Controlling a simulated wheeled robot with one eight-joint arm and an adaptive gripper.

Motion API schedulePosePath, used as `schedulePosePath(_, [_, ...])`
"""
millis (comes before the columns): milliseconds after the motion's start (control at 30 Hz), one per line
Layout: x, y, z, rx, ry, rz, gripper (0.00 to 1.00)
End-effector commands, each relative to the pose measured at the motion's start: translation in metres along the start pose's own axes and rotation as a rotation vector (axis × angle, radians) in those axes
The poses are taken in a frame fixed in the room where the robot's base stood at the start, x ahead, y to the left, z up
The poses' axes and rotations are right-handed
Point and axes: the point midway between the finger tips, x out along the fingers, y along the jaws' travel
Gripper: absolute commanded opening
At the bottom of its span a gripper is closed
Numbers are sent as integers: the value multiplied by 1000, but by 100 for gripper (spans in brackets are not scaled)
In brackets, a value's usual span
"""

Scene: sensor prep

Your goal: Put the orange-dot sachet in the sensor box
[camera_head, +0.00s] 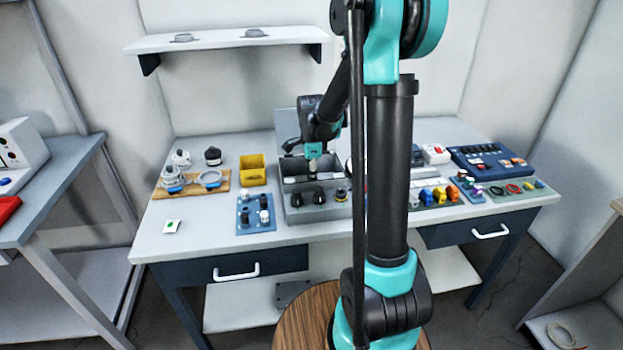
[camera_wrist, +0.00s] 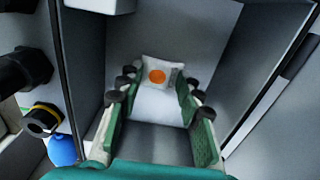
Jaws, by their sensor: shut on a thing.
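The orange-dot sachet (camera_wrist: 162,72) is a small pale packet with a round orange dot. In the wrist view it sits between the fingertips of my gripper (camera_wrist: 157,90), which is shut on it. A white surface shows just below the dotted part; I cannot tell if it is the same packet. Grey walls of the sensor box (camera_wrist: 238,62) rise around the fingers. In the head view my gripper (camera_head: 313,152) points down over the open grey box (camera_head: 300,216). The sachet is hard to make out there, and whether it touches the box floor cannot be told.
Dark knobs (camera_head: 296,200) stand along the box's front. A blue plate with pegs (camera_head: 243,224) and a yellow bin (camera_head: 252,164) are to its left. A green-marked white packet (camera_head: 171,226) lies on the table at front left. Coloured parts (camera_head: 440,194) are to the right.

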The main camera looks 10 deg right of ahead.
Motion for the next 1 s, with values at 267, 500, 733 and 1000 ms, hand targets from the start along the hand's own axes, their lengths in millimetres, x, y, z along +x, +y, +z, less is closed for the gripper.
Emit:
schedulePosePath(267, [3,0,0,0,0,0,21])
schedulePosePath(500, [2,0,0,0,0,0,56])
schedulePosePath(733, [1,0,0,0,0,0,56])
schedulePosePath(1000, [-29,1,0,0,0,0,56])
